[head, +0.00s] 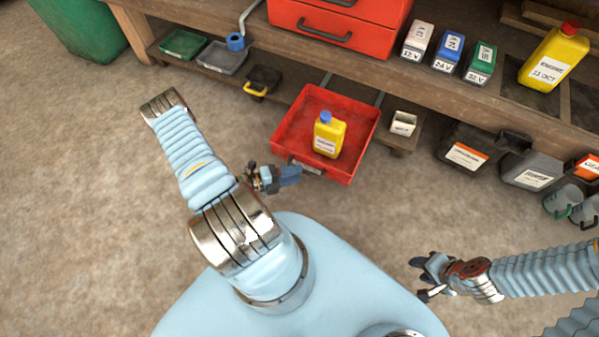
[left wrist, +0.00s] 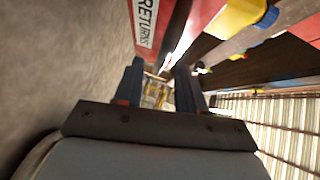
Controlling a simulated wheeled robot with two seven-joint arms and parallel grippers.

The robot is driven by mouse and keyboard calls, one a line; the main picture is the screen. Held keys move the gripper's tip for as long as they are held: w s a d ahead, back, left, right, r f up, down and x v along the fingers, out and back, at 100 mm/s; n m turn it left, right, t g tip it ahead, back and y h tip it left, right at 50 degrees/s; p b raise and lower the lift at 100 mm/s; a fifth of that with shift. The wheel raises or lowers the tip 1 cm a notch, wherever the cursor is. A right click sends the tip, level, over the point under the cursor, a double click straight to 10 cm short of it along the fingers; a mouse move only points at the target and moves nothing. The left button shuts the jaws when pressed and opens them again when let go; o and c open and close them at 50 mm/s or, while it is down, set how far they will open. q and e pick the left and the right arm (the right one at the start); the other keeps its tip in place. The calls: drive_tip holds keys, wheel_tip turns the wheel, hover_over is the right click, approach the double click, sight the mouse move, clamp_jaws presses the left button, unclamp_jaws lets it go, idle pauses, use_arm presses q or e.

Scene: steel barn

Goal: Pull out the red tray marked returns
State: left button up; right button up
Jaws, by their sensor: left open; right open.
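The red tray (head: 292,125) sticks out from the lower shelf under the bench, with its rails showing behind it. A yellow bottle with a blue cap (head: 329,138) stands in it. In the left wrist view the tray's front bears a white RETURNS label (left wrist: 146,22). My left gripper (head: 290,175) is open and empty, close to the left end of the tray's front; whether it touches is unclear. Its two fingers (left wrist: 158,78) also show apart in the left wrist view. My right gripper (head: 424,277) is open and empty over the floor at the lower right.
A grey tray (head: 222,58), a green tray (head: 182,44) and a black bin with a yellow handle (head: 263,80) sit left along the shelf. A small white box (head: 403,123) is right of the red tray. Dark containers (head: 466,150) stand further right. The floor before the tray is clear.

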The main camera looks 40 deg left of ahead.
use_arm(q)
drive_tip(key=v, duration=1.1)
drive_tip(key=shift+s+a, duration=0.1)
